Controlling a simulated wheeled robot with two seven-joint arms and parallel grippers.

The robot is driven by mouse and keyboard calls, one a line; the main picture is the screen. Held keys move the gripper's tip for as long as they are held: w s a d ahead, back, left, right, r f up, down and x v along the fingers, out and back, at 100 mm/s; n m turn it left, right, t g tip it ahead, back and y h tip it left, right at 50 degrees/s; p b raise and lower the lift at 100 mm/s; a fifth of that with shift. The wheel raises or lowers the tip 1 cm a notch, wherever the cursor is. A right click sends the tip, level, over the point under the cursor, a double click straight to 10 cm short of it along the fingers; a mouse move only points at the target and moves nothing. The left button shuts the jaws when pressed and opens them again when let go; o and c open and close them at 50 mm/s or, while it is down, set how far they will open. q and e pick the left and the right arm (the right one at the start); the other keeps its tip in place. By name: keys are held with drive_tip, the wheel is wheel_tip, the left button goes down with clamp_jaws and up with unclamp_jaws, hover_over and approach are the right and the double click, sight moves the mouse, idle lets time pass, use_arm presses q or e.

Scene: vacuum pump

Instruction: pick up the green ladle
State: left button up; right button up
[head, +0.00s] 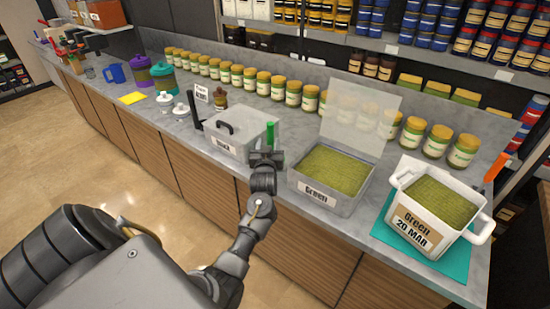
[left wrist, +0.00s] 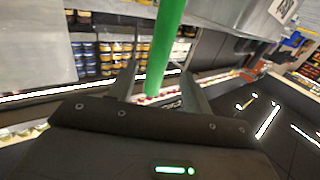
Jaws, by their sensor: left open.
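The green ladle (head: 270,135) shows in the head view as a short upright green handle at the right end of the black-handled clear bin. Its lower part is hidden behind my gripper and the bin. My left gripper (head: 266,158) is in front of and just below the visible handle, above the counter's front edge. In the left wrist view the green handle (left wrist: 165,45) comes down from the top, and its end lies between the two spread fingers (left wrist: 158,85). The jaws are open, with gaps beside the handle. The ladle's bowl is not visible. My right gripper is not in view.
The clear bin (head: 226,150) stands left of the gripper. An open-lidded bin (head: 325,203) of green contents is to the right, then a white pot (head: 408,222) on a teal mat (head: 452,262). Yellow-lidded jars (head: 293,93) line the counter's back.

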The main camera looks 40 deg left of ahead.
sight(270, 138)
use_arm(q)
drive_tip(key=shift+w+a+r+p, duration=0.15)
drive_tip(key=shift+w+r+p, duration=0.1)
drive_tip(key=shift+p, duration=0.15)
drive_tip(key=shift+p+x, duration=1)
drive_tip(key=shift+x, duration=1.25)
drive_tip(key=shift+f, duration=0.1)
clamp_jaws()
